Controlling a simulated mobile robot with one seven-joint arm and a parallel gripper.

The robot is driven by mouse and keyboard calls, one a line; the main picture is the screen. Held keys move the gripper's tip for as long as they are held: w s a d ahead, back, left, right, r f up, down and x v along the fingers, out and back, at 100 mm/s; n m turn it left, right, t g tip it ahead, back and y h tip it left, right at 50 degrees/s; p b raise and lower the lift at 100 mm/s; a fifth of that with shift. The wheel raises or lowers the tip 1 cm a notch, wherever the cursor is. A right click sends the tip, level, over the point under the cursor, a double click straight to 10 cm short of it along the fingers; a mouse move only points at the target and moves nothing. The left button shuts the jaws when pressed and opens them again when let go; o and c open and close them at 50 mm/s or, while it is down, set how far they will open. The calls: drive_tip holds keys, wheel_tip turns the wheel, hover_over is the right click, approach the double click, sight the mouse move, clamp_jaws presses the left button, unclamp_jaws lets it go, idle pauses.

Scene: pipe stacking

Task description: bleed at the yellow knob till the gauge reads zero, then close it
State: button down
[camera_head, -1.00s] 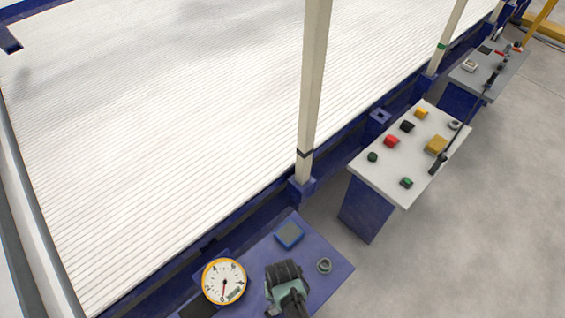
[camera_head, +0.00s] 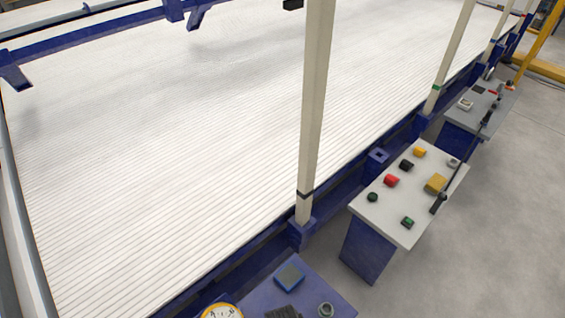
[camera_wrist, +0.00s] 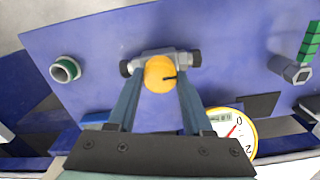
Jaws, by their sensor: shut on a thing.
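In the wrist view the round yellow knob (camera_wrist: 157,74) sits on a grey metal valve fitting on the blue panel (camera_wrist: 95,50). My gripper (camera_wrist: 161,80) is shut on the knob, with one finger on each side of it. A short dark mark shows on the knob's right side. The yellow-rimmed white gauge (camera_wrist: 232,132) lies at the lower right, partly cut off by my gripper body. Its red needle points up and right, close to the 0 numeral. In the head view only the gauge's top edge (camera_head: 222,311) shows, and the knob is out of frame.
A green-ringed round fitting (camera_wrist: 65,69) is left of the knob; a grey hexagonal part (camera_wrist: 290,70) is at the right. A blue box (camera_head: 289,277) sits on the panel. A white console (camera_head: 408,205) with coloured buttons stands beyond, beside a post (camera_head: 315,110) and ribbed white bed (camera_head: 170,130).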

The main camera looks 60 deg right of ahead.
drive_tip(key=shift+c, duration=1.5)
unclamp_jaws()
drive_tip(key=shift+r, duration=0.1)
wheel_tip(320, 180, up, 13)
drive_tip(key=p, duration=0.3)
